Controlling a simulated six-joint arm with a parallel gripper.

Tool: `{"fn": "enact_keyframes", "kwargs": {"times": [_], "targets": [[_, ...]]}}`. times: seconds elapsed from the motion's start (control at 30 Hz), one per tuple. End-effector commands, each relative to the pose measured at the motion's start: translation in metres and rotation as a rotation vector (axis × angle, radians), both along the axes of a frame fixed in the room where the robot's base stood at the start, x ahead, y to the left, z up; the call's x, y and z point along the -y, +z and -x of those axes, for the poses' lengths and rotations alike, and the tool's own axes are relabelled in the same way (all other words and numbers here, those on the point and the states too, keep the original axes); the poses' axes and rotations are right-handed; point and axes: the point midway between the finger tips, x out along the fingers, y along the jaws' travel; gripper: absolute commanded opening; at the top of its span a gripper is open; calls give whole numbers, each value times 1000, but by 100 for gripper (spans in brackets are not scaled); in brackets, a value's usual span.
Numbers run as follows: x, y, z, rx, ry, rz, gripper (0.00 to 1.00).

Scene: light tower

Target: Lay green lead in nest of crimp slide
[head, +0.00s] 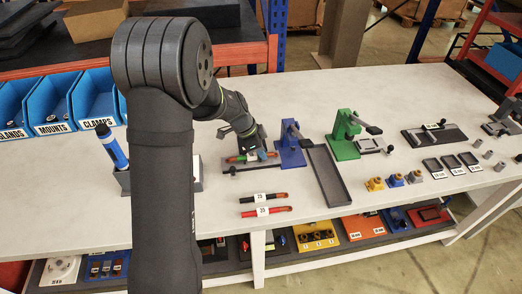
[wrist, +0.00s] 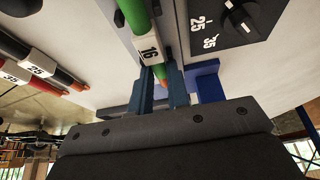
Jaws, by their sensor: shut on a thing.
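My gripper (head: 252,151) is low over the bench, just left of the blue press (head: 290,147). In the wrist view its two blue fingers (wrist: 160,86) are shut on the green lead (wrist: 134,14) near its white "16" tag and orange-copper end. In the head view the green lead (head: 236,159) lies roughly level under the gripper. A dark low slide (head: 240,171) shows beneath it, seemingly the crimp slide. The nest is hidden by gripper and lead, so I cannot tell whether the lead touches it.
Two red-ended leads (head: 264,210) tagged 25 and 35 lie in front. A long dark tray (head: 328,175) and a green press (head: 344,140) stand right. A selector knob (wrist: 245,18) marked 25 and 35 is beside the lead. Blue bins (head: 96,98) line the back left.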

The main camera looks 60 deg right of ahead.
Motion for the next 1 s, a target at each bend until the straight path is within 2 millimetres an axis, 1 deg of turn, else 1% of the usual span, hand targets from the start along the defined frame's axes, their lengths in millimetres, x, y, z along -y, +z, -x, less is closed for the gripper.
{"fn": "enact_keyframes", "kwargs": {"times": [0.23,0.27,0.3,0.37,0.4,0.67,0.77,0.87,0.97,1.0], "targets": [[-1,-2,0,0,0,-1,0],[-1,-2,0,0,0,-1,18],[-1,-2,0,0,0,-1,26],[-1,-2,0,0,0,-1,37],[-1,-2,0,0,-1,-3,41],[-1,-2,0,0,0,-1,41],[-1,2,-1,1,0,-1,41],[-4,13,-5,1,-1,1,41],[-9,31,-10,1,1,3,41],[-11,40,-13,3,2,4,41]]}}
